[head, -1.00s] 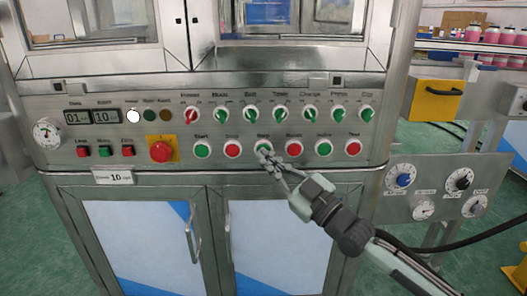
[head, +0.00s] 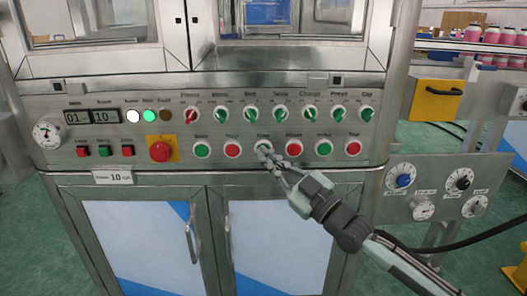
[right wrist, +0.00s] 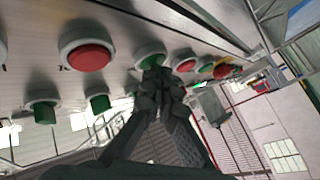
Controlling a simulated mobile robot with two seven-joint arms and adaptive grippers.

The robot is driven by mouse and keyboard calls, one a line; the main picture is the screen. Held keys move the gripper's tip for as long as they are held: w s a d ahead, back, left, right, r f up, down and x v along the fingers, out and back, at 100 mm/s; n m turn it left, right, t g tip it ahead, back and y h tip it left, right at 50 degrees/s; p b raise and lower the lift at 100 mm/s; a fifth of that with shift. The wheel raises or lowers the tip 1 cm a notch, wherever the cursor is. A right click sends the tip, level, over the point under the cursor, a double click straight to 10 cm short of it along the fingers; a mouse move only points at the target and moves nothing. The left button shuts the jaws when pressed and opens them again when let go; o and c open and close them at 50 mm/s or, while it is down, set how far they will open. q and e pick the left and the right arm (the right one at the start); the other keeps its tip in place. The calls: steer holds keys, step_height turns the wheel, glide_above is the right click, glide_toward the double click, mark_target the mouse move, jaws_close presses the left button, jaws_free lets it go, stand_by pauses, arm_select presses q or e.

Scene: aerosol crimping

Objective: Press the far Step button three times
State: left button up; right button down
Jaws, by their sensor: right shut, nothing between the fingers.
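The green Step button (head: 263,147) sits in the lower row of round buttons on the steel panel, third from the left in the head view. My right gripper (head: 267,157) is shut and empty, with its fingertips at the lower edge of this button and partly covering it. In the right wrist view a green button (right wrist: 150,53) shows just beyond the shut fingertips (right wrist: 158,82). Whether the tips touch its face or push it in cannot be told. My left gripper is not in view.
A red button (head: 233,149) and another red button (head: 294,149) flank the Step button closely. A row of selector knobs (head: 250,114) is above. A red emergency knob (head: 161,151) is at left. The green lamp (head: 150,115) is lit beside the lit white lamp (head: 133,116).

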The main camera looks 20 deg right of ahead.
stand_by(0.4)
steer(key=shift+s+a+p, duration=0.2)
steer(key=shift+s+p, duration=0.4)
steer(key=shift+s, duration=0.1)
steer(key=s+p, duration=0.1)
steer(key=s, duration=0.1)
steer(key=s+a+p, duration=0.1)
steer(key=s+p, duration=0.1)
steer(key=shift+s+a, duration=0.2)
steer(key=shift+s, duration=0.2)
steer(key=shift+f, duration=0.1)
stand_by(0.6)
